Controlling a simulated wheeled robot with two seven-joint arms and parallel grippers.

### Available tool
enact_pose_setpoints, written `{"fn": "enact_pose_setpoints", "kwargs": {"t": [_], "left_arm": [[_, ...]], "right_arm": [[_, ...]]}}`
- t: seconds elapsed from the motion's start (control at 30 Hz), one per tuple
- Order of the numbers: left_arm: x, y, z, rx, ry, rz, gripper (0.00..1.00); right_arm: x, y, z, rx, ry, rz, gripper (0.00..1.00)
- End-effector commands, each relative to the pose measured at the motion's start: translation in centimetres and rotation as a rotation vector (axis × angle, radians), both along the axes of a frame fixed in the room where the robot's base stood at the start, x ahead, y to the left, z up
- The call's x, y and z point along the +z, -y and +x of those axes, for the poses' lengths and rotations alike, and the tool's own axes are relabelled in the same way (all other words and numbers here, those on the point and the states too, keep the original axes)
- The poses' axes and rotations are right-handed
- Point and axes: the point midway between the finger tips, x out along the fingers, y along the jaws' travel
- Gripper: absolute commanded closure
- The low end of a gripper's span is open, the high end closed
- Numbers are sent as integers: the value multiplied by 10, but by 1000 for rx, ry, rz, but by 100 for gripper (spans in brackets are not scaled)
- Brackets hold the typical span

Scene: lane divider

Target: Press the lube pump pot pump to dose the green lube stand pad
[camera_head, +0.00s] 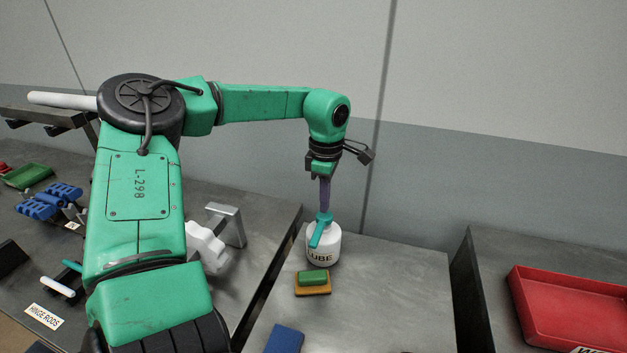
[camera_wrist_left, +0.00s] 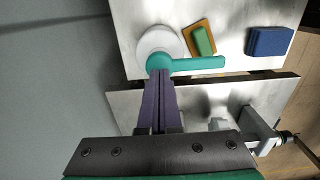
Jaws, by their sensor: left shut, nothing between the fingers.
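The lube pump pot is a white round pot (camera_head: 323,247) marked LUBE, with a teal pump head (camera_head: 322,222) on top; it stands on the middle grey table. The pot (camera_wrist_left: 158,39) and its teal spout (camera_wrist_left: 198,64) also show in the left wrist view. The green pad (camera_head: 313,277) sits on an orange-brown stand (camera_head: 313,291) in front of the pot, under the spout's end side. My left gripper (camera_head: 324,208) points down with its purple fingers shut and empty, tips at the pump head; whether they touch it I cannot tell. The pad (camera_wrist_left: 204,41) shows in the left wrist view too.
A blue block (camera_head: 284,339) lies nearer on the same table. A red tray (camera_head: 573,311) is on the right table. The left table holds blue parts (camera_head: 48,201), a green tray (camera_head: 27,175) and a grey metal bracket (camera_head: 228,222). Gaps separate the tables.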

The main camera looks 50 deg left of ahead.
Motion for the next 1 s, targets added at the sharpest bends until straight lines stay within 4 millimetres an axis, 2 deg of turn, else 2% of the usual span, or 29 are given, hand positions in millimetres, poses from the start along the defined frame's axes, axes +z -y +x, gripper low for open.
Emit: {"fn": "enact_pose_setpoints", "kwargs": {"t": [0.4, 0.83, 1.0], "left_arm": [[3, 0, 0, 0, 1, 0, 100], [57, 0, 0, 1, 2, 1, 100], [61, 0, 0, 1, 1, 0, 100]], "right_arm": [[2, 1, 0, 0, 0, -1, 100], [39, 1, 0, 1, 0, -2, 100], [41, 1, 0, 1, -1, -2, 100]]}}
